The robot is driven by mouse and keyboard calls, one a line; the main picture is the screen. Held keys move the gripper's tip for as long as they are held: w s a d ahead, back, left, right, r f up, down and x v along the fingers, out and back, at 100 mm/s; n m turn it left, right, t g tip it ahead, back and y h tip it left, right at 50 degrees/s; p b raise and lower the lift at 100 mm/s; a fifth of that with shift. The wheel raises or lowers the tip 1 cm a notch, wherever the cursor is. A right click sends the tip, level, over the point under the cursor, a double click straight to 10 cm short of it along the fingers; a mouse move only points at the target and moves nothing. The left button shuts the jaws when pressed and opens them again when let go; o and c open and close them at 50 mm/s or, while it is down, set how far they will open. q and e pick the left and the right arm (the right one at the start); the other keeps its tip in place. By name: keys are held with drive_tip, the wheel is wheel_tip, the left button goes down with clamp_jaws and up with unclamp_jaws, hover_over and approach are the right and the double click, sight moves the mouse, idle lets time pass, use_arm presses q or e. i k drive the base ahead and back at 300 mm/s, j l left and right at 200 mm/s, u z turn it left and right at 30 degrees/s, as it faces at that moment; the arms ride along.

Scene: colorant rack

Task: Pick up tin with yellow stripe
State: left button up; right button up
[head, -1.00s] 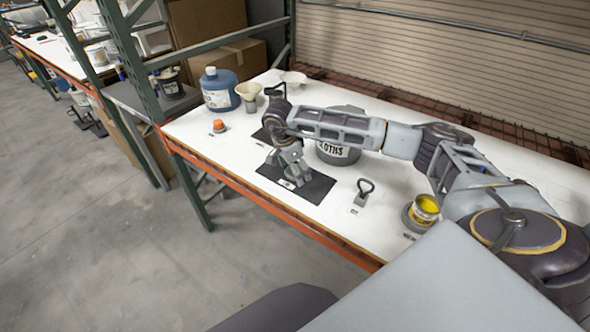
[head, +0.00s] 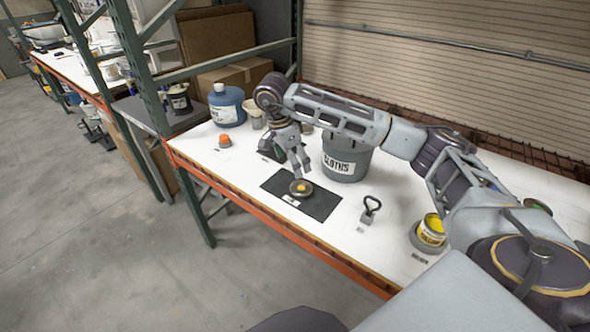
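A small round dark metal tin with a yellow spot on top (head: 301,188) sits on a black mat (head: 322,205). Another tin with a yellow label and yellow top (head: 432,229) stands on a round grey base at the right of the table, partly beside my arm. My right gripper (head: 301,171) points down just above and behind the round tin. Its fingers look a little apart, with nothing seen between them. My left gripper is not in view.
A grey bucket marked CLOTHS (head: 346,160) stands right behind the mat, close to my forearm. A black-handled tool (head: 370,209) stands between mat and yellow-labelled tin.

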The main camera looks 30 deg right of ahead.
sight(430, 231)
drive_tip(key=z, duration=2.3)
